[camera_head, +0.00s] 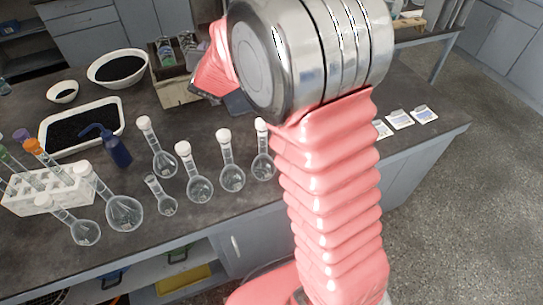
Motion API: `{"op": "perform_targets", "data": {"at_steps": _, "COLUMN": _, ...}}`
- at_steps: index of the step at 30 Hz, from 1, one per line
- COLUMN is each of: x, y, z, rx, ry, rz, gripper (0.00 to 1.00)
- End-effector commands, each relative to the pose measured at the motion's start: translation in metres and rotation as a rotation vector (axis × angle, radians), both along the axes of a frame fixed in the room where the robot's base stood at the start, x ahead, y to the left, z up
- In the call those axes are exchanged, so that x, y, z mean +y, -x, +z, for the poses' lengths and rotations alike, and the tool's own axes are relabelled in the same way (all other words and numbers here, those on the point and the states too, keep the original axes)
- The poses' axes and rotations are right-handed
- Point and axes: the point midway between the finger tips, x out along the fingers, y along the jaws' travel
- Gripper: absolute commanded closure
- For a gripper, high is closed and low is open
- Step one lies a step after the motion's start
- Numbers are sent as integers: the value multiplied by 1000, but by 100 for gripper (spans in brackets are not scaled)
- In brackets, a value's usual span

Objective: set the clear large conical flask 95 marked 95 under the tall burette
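I cannot make out a conical flask marked 95 or a tall burette in the head view. The glassware on the bench is round-bodied, long-necked flasks, most with white stoppers, such as one large flask (124,212) at left and one (232,178) near my arm. No markings are readable. My pink-sleeved arm with its metal joint fills the middle and hides part of the bench. Its far end points down-left near the wooden crate. The gripper fingers are not clearly visible there, and I cannot tell whether they hold anything.
A white tray of dark grains (76,149), a large bowl (101,83), a small bowl (62,98), a blue wash bottle (117,152), a white tube rack (22,202) and a wooden crate (172,93) stand on the bench. Small cards (400,120) lie at right near clear bench.

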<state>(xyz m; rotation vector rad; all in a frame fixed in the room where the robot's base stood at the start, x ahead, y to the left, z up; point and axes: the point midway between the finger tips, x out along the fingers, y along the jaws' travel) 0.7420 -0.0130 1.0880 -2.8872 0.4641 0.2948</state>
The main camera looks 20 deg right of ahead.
Motion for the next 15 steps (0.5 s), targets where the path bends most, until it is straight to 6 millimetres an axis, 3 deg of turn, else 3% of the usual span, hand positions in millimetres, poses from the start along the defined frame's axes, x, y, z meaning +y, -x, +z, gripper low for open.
{"op": "perform_targets", "data": {"at_steps": 6, "x": 24, "y": 38, "z": 31, "rx": 71, "ry": -47, "rz": 142, "gripper": 52}}
{"op": "perform_targets", "data": {"at_steps": 15, "x": 49, "y": 110, "z": 51, "rx": 209, "ry": -75, "rz": 305, "gripper": 52}}
